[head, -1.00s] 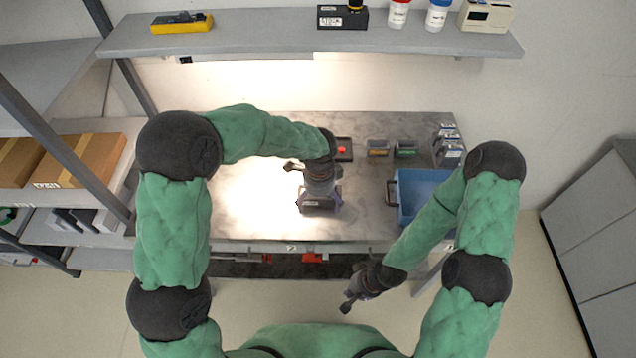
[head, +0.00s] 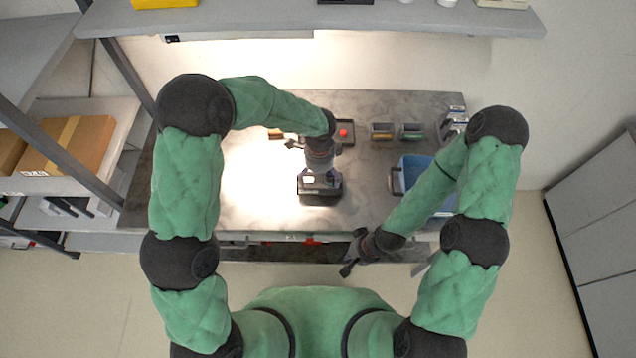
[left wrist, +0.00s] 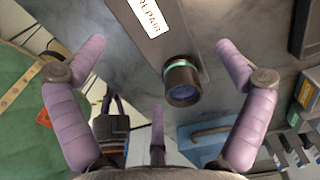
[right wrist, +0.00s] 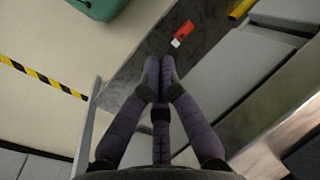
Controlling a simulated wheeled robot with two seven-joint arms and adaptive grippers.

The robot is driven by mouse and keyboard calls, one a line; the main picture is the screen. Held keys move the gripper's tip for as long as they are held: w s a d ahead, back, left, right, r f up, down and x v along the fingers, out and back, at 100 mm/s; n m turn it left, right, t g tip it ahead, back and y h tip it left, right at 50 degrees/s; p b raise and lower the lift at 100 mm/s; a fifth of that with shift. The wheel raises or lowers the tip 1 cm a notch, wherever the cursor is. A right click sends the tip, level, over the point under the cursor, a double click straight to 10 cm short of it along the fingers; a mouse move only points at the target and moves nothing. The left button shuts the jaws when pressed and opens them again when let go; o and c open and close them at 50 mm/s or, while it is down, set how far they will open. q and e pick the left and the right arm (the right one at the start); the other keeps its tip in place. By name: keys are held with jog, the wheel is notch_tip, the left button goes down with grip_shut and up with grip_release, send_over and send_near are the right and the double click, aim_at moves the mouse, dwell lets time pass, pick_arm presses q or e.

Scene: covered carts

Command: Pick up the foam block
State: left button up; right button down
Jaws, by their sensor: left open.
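I cannot pick out the foam block for certain. A small yellow-brown item (head: 275,133) shows on the table, partly behind my left forearm; I cannot tell what it is. My left gripper (head: 320,170) is over a dark box (head: 320,198) near the table's front. In the left wrist view its purple fingers (left wrist: 163,55) are spread wide and empty, with a grey box labelled "REPAIR" (left wrist: 180,35) and its black round knob or lens (left wrist: 183,82) between and beyond them. My right gripper (head: 355,258) is at the table's front edge, fingertips together (right wrist: 159,65), holding nothing visible.
A blue bin (head: 418,165) stands on the table's right, partly behind my right arm. Small yellow-marked (head: 382,131) and green-marked (head: 412,132) holders and a red button box (head: 345,132) are at the back. A shelf (head: 400,22) overhangs behind. A red item (right wrist: 183,32) lies under the table.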

aim_at(319, 183)
pick_arm(q)
notch_tip(319, 183, down, 5)
jog(key=shift+s+f+b, duration=0.1)
jog(key=shift+b, duration=0.2)
jog(key=c, duration=1.1)
